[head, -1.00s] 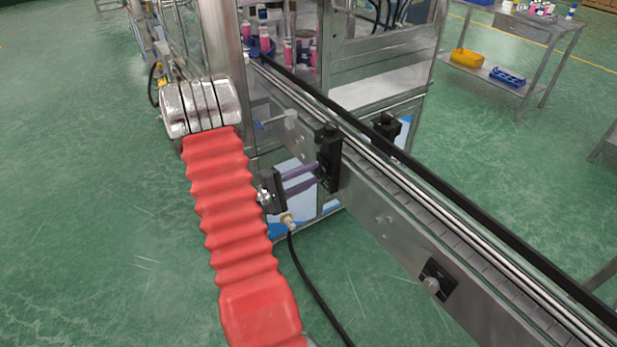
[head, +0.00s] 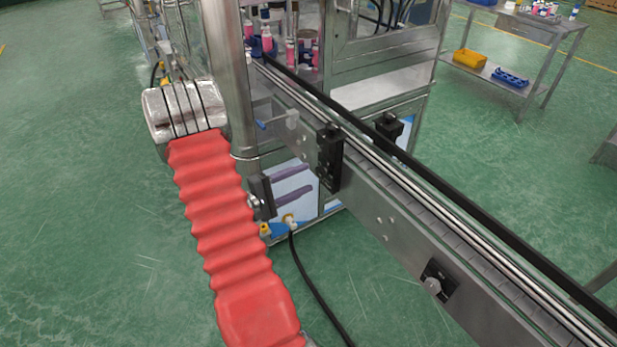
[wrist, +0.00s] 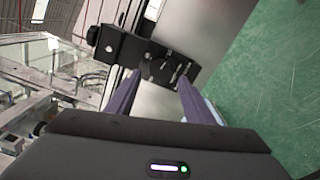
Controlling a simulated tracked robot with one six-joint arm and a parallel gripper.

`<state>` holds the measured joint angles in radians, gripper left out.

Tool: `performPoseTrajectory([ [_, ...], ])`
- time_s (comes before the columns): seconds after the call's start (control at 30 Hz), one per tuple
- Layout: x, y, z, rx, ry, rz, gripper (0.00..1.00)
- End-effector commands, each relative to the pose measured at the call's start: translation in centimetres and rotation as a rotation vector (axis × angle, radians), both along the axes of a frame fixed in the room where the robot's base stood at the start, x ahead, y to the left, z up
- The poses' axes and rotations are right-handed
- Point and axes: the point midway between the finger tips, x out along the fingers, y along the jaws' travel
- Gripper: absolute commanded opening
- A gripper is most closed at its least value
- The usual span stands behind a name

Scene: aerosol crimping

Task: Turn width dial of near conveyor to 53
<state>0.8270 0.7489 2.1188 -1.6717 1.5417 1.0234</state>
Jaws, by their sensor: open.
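The near conveyor (head: 400,215) runs diagonally from upper middle to lower right. A black bracket block (head: 329,158) is mounted on its near side. In the wrist view the same dark block (wrist: 135,52) shows a round dark part with pale marks, probably the width dial (wrist: 160,70); its number is too small to read. My gripper (head: 311,181) has two purple fingers, apart and empty, pointing at the block from the left with a small gap. In the wrist view my gripper (wrist: 159,80) has its fingertips to either side of the dial part, seemingly short of it.
A second black block with a pale knob (head: 437,282) sits lower on the conveyor side. Another black block (head: 388,130) stands on the far rail. A machine frame post (head: 230,75) rises close to my arm. A black hose (head: 312,280) hangs below. Green floor is open at left.

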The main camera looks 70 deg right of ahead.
Motion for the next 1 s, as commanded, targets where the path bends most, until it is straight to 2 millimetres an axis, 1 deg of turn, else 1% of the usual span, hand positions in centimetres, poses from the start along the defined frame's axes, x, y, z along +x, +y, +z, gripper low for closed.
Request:
performPoseTrajectory([
  [0.03,0.7,0.6,0.0,-0.001,0.001,0.004,0.48],
  [0.2,2.3,2.5,0.0,0.0,0.0,0.003,0.48],
  [0.6,6.0,6.7,-0.1,0.0,0.0,0.002,0.48],
  [0.77,6.5,7.4,-0.1,0.0,0.0,0.0,0.48],
  [1.0,6.6,7.5,-0.1,0.0,0.0,-0.001,0.48],
])
